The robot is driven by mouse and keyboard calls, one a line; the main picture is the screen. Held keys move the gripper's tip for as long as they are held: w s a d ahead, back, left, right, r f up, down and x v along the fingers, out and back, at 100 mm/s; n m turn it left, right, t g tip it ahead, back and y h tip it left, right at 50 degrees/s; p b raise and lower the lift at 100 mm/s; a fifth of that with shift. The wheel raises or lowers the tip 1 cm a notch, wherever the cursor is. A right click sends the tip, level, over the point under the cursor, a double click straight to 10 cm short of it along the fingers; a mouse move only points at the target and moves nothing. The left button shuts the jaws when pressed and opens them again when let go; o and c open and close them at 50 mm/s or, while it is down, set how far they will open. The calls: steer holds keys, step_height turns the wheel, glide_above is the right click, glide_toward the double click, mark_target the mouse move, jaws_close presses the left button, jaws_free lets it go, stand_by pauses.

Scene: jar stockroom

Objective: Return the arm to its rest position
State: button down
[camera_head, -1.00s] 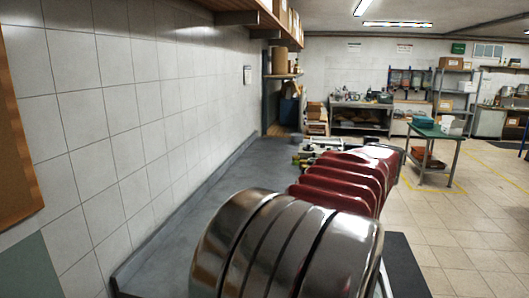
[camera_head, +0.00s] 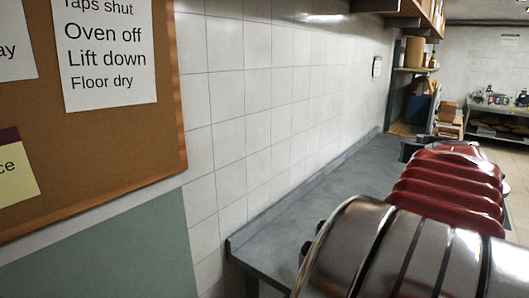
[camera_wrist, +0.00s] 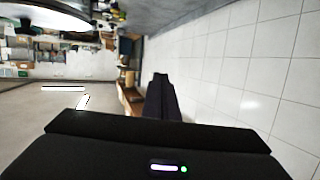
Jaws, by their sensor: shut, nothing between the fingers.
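My arm (camera_head: 445,192), with red ribbed and shiny metal sections, stretches away along the right side of the head view, over or beside the grey counter. My gripper (camera_wrist: 160,80) shows in the wrist view as dark fingers close together, shut with nothing between them. The fingers point toward the wall and the shelf area, with the tiled wall to their right in that view. In the head view the far end of my arm is small and partly hidden behind the red sections, so the fingers are not clear there.
A grey counter (camera_head: 290,225) runs along the white tiled wall (camera_head: 260,100). A corkboard (camera_head: 110,150) with paper notes hangs at the left. A wall shelf (camera_head: 400,10) overhangs the far counter. Boxes (camera_head: 448,112) and a workbench (camera_head: 497,108) stand at the back.

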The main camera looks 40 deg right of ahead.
steer(key=w+a+f+n+t+y, duration=0.2)
steer(key=w+a+n+y, duration=0.1)
steer(key=w+a, duration=0.9)
steer(key=w+a+f+n+t+y, duration=0.2)
steer(key=w+a+n+y, duration=0.15)
steer(key=w+a, duration=0.9)
steer(key=w+a+f+n+y, duration=0.2)
steer(key=a+y, duration=0.1)
steer(key=a, duration=0.8)
steer(key=s+a+f+n+g+y, duration=0.15)
steer(key=a+f, duration=0.25)
steer(key=a, duration=0.6)
steer(key=s+a+f+n+g+y, duration=0.1)
steer(key=s+a+f+y, duration=0.2)
steer(key=a, duration=0.6)
steer(key=s+a+f+n+g+h, duration=0.1)
steer(key=s+a+f+g, duration=0.2)
steer(key=s+a+f, duration=0.6)
steer(key=s, duration=0.3)
steer(key=shift+f, duration=0.15)
steer(key=shift+g, duration=0.25)
